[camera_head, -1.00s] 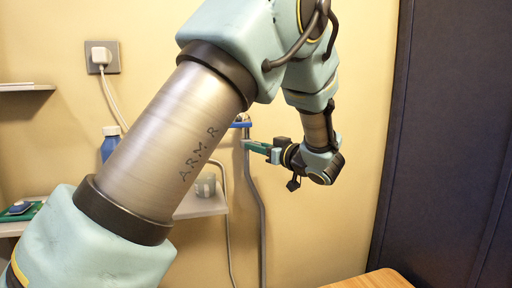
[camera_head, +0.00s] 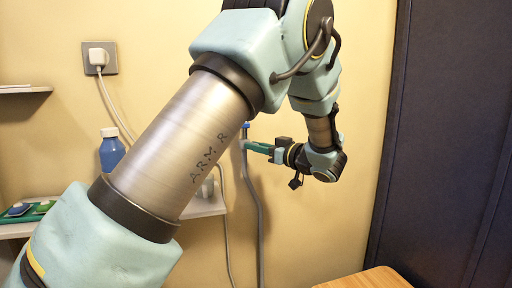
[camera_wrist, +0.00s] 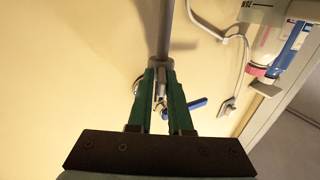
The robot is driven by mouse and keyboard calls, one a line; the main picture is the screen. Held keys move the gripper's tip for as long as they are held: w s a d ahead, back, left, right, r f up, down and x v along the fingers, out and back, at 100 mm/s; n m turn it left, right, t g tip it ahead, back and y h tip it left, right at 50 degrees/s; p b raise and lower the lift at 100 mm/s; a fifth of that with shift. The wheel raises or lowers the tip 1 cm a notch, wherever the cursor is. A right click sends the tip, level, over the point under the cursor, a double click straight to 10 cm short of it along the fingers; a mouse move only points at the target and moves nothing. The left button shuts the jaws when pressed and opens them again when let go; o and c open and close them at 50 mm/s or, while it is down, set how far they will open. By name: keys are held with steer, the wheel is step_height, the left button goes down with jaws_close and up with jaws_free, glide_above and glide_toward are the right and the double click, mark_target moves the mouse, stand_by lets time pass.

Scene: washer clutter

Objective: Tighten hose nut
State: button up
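My gripper (camera_head: 247,145) has green fingers and reaches left to the top of a grey hose (camera_head: 255,200) by the wall. In the wrist view my gripper (camera_wrist: 161,73) has a fingertip on each side of the grey hose nut (camera_wrist: 160,65), at the end of the hose (camera_wrist: 166,25). The fingers stand apart, with the metal tap partly showing between them. I cannot tell whether they press on the nut. The tap's blue handle (camera_wrist: 198,105) sticks out right of the fingers.
A blue bottle (camera_head: 111,150) stands on a shelf (camera_head: 205,208) behind my arm. A plug with a white cable sits in a wall socket (camera_head: 99,58). A dark panel (camera_head: 445,150) fills the right side. A wooden top (camera_head: 370,279) lies below.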

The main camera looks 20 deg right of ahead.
steer(key=shift+o, duration=0.7)
steer(key=shift+w+a+r, duration=0.15)
steer(key=shift+w+a, duration=0.05)
steer(key=shift+w, duration=0.2)
steer(key=shift+o, duration=0.2)
steer(key=shift+a, duration=0.1)
steer(key=shift+s, duration=0.1)
steer(key=shift+s+d+f, duration=0.2)
steer(key=shift+s+d, duration=0.1)
steer(key=shift+s, duration=0.1)
steer(key=b+v, duration=0.2)
steer(key=v, duration=0.8)
steer(key=shift+b, duration=0.35)
steer(key=shift+r, duration=0.1)
